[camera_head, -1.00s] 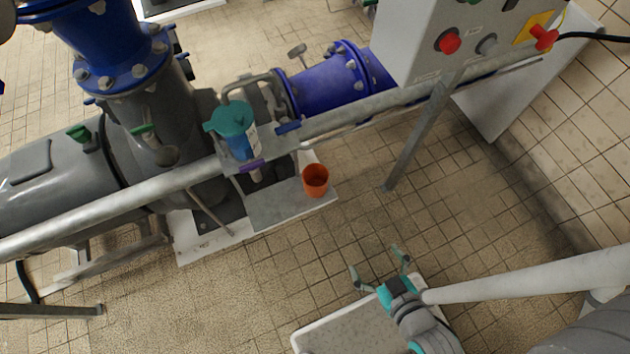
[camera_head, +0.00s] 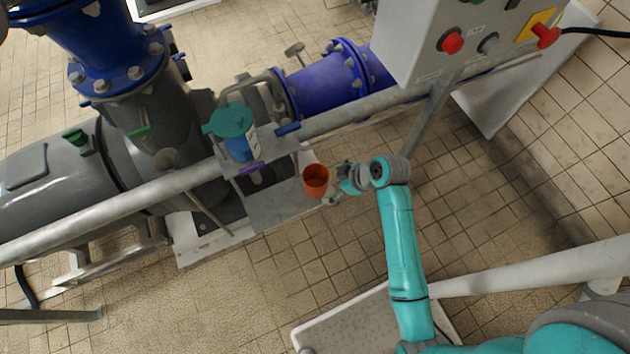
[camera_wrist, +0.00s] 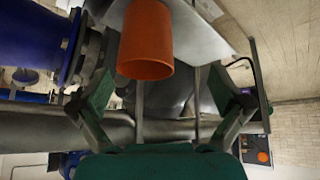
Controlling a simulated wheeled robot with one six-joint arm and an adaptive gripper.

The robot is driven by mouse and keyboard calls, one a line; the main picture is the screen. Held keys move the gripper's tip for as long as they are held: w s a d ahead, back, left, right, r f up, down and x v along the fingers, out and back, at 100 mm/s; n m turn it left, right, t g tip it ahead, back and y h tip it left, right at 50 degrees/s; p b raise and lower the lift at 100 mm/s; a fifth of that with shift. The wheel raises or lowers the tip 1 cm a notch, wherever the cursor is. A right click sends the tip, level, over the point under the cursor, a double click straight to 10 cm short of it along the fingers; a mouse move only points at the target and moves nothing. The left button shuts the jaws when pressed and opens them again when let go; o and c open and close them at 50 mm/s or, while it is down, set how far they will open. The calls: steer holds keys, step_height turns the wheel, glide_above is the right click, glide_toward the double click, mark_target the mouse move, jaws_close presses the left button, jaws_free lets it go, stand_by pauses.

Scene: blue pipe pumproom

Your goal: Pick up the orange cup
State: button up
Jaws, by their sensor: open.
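The orange cup (camera_head: 316,181) stands upright on the right end of a grey plate by the pump base, its open top facing up. In the wrist view the cup (camera_wrist: 146,42) shows at the upper middle, ahead of my gripper and between the lines of its fingers. My gripper (camera_head: 336,184) is at the right side of the cup, close to it. In the wrist view my gripper (camera_wrist: 163,92) has its two fingers spread wide, with nothing held. I cannot tell whether a finger touches the cup.
A blue container with a teal lid (camera_head: 233,128) and a purple item (camera_head: 251,168) are left of the cup. A grey pipe rail (camera_head: 375,108) runs above and behind it. A control box (camera_head: 420,45) hangs at upper right. Tiled floor (camera_head: 300,255) in front is clear.

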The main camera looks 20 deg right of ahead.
steer(key=w+d+r+n+g+y, duration=0.1)
steer(key=w+d+r+n, duration=0.1)
steer(key=w+r, duration=0.15)
glide_above(324, 172)
steer(key=s+a, duration=0.1)
steer(key=s, duration=0.1)
step_height(324, 172, down, 5)
steer(key=shift+a+r, duration=0.1)
steer(key=shift+a, duration=0.05)
steer(key=shift+s+f+x, duration=0.1)
steer(key=shift+s+x, duration=0.1)
steer(key=shift+x, duration=1.1)
steer(key=shift+s+f+x, duration=0.1)
steer(key=shift+s+x, duration=0.1)
steer(key=shift+x, duration=1.1)
steer(key=c, duration=1)
